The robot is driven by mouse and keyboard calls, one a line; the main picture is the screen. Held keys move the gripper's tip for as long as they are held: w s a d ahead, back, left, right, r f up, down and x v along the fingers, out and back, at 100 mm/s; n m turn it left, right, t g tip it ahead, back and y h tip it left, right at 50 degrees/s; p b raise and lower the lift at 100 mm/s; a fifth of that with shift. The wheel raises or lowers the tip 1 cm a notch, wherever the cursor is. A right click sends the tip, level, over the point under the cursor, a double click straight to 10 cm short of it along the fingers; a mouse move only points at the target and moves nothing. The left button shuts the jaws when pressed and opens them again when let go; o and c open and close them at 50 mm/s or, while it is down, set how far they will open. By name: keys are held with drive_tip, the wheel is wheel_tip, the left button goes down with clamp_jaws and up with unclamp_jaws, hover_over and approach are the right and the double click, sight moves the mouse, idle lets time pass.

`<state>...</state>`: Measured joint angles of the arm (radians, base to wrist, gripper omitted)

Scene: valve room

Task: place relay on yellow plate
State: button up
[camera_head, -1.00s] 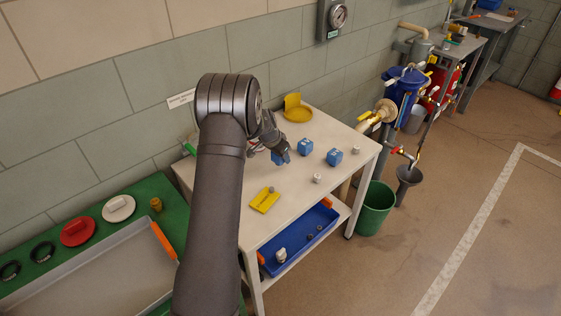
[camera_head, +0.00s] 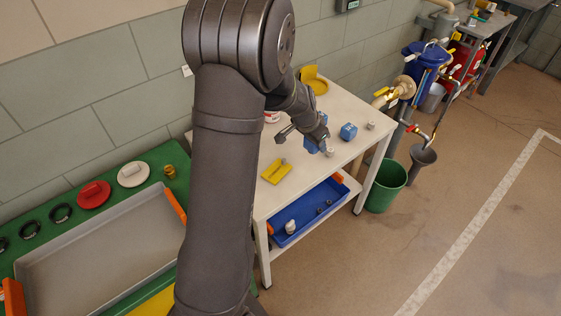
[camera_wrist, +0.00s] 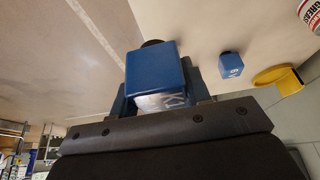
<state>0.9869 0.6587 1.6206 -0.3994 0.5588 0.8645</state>
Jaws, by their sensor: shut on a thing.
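My gripper (camera_head: 314,144) is shut on a blue cube-shaped relay (camera_wrist: 152,72), with a finger at each side of it in the wrist view. In the head view the held relay (camera_head: 311,148) is partly hidden by my gripper and seems just above the table. The yellow plate (camera_head: 270,177) lies flat to the left of my gripper, with a small grey piece on it. A yellow round dish (camera_head: 316,86) with a raised back stands at the table's far edge; a yellow rim also shows in the wrist view (camera_wrist: 290,83).
Another blue cube (camera_head: 348,131) stands on the white table (camera_head: 300,178), right of my gripper. A small white knob (camera_head: 329,152) is close by my gripper; another piece (camera_head: 370,125) is further right. A blue tray (camera_head: 308,212) sits on the lower shelf.

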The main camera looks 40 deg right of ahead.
drive_tip(key=s+a, duration=0.3)
drive_tip(key=a, duration=0.2)
hover_over(282, 167)
drive_tip(key=a, duration=0.2)
drive_tip(key=f, duration=0.6)
drive_tip(key=shift+d+f, duration=0.25)
drive_tip(key=shift+f, duration=2.05)
drive_tip(key=shift+f, duration=0.15)
drive_tip(key=o, duration=1)
